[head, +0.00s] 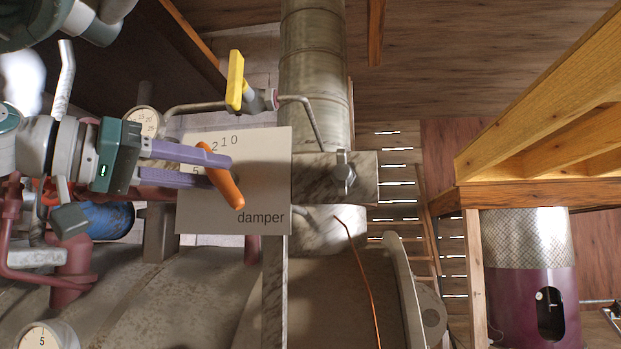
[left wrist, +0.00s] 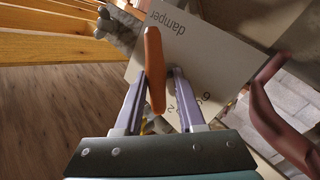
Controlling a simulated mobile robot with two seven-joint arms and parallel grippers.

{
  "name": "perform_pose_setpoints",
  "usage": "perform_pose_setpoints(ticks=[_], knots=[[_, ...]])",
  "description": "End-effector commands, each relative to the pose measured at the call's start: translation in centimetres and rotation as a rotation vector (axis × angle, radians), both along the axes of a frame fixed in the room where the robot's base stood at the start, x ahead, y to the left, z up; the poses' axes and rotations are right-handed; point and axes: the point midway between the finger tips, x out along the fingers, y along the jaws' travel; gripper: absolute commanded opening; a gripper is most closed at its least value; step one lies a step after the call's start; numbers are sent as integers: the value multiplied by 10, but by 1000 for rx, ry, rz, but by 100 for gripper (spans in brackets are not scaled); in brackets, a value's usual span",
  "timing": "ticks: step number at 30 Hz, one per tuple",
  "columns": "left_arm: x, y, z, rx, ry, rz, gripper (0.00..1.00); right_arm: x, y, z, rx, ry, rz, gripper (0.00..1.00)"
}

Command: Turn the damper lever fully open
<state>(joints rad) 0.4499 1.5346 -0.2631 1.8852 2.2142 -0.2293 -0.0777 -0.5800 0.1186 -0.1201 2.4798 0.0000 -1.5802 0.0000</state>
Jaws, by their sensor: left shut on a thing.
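The damper lever has an orange handle (head: 226,190), tilted down to the right in front of a pale plate (head: 262,178) marked "damper". Numbers are printed along the plate's upper left; 0, 1, 2 and 5 can be read, others are covered. My left gripper (head: 218,170) comes in from the left with its purple fingers closed on the handle. In the left wrist view the orange handle (left wrist: 154,62) stands between the two fingers, in front of the plate (left wrist: 205,62). The lever's pivot is hidden. My right gripper is not in view.
A yellow-handled valve (head: 236,80) on a thin pipe is just above the plate. A metal flue pipe (head: 314,75) rises behind it. Dials (head: 142,121) and red pipes (head: 70,275) crowd the left. Wooden stairs (head: 545,90) are at the right.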

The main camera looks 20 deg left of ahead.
Motion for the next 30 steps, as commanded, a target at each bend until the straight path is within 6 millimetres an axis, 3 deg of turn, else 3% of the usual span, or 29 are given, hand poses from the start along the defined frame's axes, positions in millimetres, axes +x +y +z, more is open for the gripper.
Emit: perform_pose_setpoints(ticks=[3, 14, 23, 30], knots=[[0, 0, 0, 0, 0, 0, 0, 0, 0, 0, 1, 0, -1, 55], [0, 0, -2, -14, -4, 0, 0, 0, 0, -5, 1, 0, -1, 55], [0, 0, -11, -146, -37, -1, 0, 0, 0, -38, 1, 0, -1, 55], [0, 0, -13, -348, -84, -3, 0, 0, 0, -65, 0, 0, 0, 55]])
